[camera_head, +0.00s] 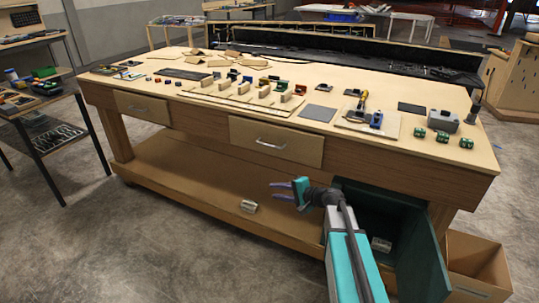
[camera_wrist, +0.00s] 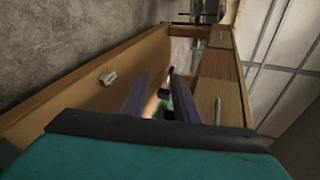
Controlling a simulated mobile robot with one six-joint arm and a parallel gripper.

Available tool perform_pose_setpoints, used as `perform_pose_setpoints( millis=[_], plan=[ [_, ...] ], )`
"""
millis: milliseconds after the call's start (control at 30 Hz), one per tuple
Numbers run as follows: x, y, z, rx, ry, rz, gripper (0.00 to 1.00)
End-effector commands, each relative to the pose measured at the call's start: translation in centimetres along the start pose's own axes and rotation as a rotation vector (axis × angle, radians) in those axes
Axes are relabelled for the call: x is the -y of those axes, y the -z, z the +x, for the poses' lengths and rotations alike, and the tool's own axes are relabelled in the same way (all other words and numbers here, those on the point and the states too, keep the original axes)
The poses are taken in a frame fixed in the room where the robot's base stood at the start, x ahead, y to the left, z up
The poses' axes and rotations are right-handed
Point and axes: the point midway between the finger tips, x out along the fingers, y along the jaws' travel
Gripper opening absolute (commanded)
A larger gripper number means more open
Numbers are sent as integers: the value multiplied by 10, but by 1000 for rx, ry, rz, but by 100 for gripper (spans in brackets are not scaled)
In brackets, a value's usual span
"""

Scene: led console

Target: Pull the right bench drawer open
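The right bench drawer (camera_head: 290,148) has a pale wooden front below the bench top in the head view. It looks shut. Its metal bar handle (camera_head: 271,144) is uncovered and also shows in the wrist view (camera_wrist: 217,110). My gripper (camera_head: 276,190) is below and in front of this drawer, apart from it. Its two purple fingers stand apart with a gap between them in the wrist view (camera_wrist: 160,76). Nothing is held. In the wrist view the drawer front (camera_wrist: 229,100) lies right of the fingers.
The left drawer (camera_head: 143,107) looks shut. A teal cabinet door (camera_head: 423,258) stands open beside my arm. A small box (camera_head: 249,206) lies on the lower shelf (camera_head: 190,180). A cardboard box (camera_head: 478,265) stands at the right. The floor in front is clear.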

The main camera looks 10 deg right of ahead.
Motion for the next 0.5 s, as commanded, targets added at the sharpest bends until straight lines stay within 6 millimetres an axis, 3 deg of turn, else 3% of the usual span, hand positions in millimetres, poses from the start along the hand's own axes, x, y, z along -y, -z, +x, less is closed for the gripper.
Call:
perform_pose_setpoints(
  millis=[33,200,300,500],
  plan=[
    [15,18,-1,-24,57,16,28],
    [74,59,-22,-84,224,75,28],
    [98,73,-34,-104,289,99,28],
    [116,82,-44,-117,338,117,28]
  ],
)
